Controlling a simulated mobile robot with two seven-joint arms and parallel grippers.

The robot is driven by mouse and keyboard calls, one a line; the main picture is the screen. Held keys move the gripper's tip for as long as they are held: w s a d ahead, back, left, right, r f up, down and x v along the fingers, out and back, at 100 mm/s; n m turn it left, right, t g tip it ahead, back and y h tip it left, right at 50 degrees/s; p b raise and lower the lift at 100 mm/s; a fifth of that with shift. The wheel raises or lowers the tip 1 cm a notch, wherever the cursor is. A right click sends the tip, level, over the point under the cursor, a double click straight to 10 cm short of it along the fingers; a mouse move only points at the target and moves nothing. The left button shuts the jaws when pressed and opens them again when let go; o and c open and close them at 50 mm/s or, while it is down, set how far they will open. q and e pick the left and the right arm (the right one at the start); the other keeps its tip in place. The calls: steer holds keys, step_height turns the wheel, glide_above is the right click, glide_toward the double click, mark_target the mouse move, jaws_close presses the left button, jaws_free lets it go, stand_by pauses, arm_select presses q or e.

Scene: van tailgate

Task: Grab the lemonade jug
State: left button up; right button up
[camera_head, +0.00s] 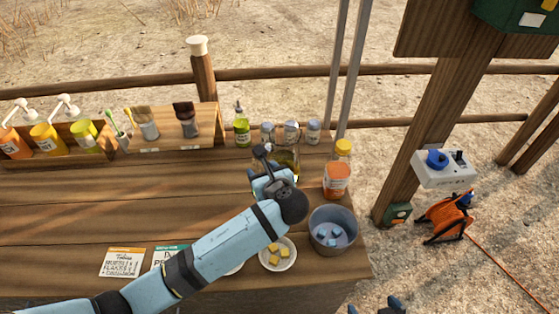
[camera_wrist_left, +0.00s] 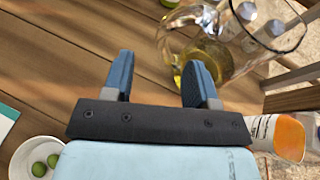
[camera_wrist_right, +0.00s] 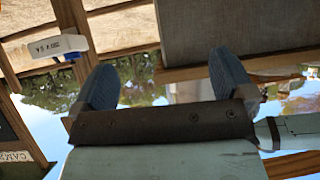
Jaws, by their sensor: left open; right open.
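The lemonade jug is a clear glass jug with pale yellow liquid (camera_head: 289,160), upright near the far edge of the wooden counter and partly hidden by my left gripper in the head view. It also shows at the upper right of the left wrist view (camera_wrist_left: 222,50). My left gripper (camera_head: 258,165) is open just beside the jug. In the left wrist view its fingers (camera_wrist_left: 160,68) have bare counter between them, and the jug appears beyond the right finger. My right gripper (camera_head: 378,308) is open and empty at the bottom edge of the head view, off the counter.
An orange bottle (camera_head: 337,180) stands right of the jug, with a metal bucket (camera_head: 319,244) nearer. Several small jars (camera_head: 313,132) and a green bottle (camera_head: 242,130) stand behind. A bowl of yellow cubes (camera_head: 290,262) is at the front. The left-middle counter is clear.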

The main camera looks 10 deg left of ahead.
mark_target(258, 165)
arm_select(q)
steer(key=x, duration=0.7)
steer(key=shift+w+d+f, duration=0.15)
steer(key=shift+w+f, duration=0.15)
steer(key=shift+f, duration=0.1)
steer(key=shift+c, duration=0.5)
jaws_close()
steer(key=shift+s+f, duration=0.15)
stand_by(0.5)
